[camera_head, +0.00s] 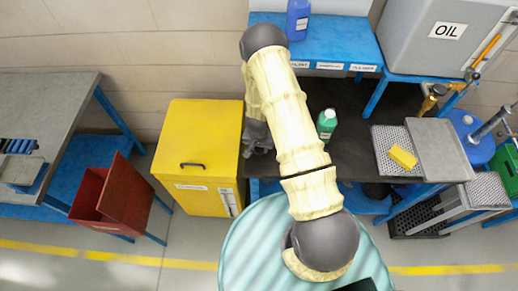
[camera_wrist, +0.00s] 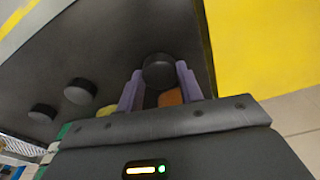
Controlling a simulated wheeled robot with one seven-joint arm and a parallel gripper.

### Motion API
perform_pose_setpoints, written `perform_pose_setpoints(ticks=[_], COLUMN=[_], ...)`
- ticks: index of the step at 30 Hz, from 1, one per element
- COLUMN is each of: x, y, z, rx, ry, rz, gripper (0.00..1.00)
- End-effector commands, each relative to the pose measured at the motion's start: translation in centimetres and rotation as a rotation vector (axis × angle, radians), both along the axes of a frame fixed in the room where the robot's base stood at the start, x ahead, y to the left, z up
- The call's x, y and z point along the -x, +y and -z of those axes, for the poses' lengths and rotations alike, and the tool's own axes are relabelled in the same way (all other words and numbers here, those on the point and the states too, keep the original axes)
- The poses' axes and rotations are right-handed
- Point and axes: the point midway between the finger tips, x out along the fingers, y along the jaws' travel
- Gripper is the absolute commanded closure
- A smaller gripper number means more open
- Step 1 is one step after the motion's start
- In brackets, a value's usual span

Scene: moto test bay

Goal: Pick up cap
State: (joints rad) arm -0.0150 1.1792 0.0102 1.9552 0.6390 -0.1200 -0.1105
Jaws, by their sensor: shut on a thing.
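A round black cap (camera_wrist: 158,70) sits between the purple fingertips of my gripper (camera_wrist: 158,78) in the wrist view. The fingers are shut on it, one on each side. Two more black caps lie to the left on the dark surface, a nearer one (camera_wrist: 79,91) and a farther one (camera_wrist: 42,112). In the head view my gripper (camera_head: 257,138) is partly hidden behind my arm, at the left end of the dark bench beside the yellow cabinet. The held cap cannot be made out there.
The yellow cabinet (camera_head: 198,150) stands left of the dark bench (camera_head: 352,150). A green bottle (camera_head: 327,124) stands on the bench. A yellow block (camera_head: 403,157) lies on a perforated tray to the right. A red bin (camera_head: 112,196) stands at the left. An orange thing (camera_wrist: 171,97) shows between my fingers.

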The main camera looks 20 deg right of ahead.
Motion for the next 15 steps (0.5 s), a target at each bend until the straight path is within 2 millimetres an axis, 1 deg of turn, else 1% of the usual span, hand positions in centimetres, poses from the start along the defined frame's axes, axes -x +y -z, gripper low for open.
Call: perform_pose_setpoints(ticks=[5,15], x=[-0.1,-0.1], y=[0.1,0.1], z=[-2.0,-7.3], rx=[0.000,0.000], ry=[-0.004,-0.005], rz=[-0.001,-0.002], gripper=[0.84,0.84])
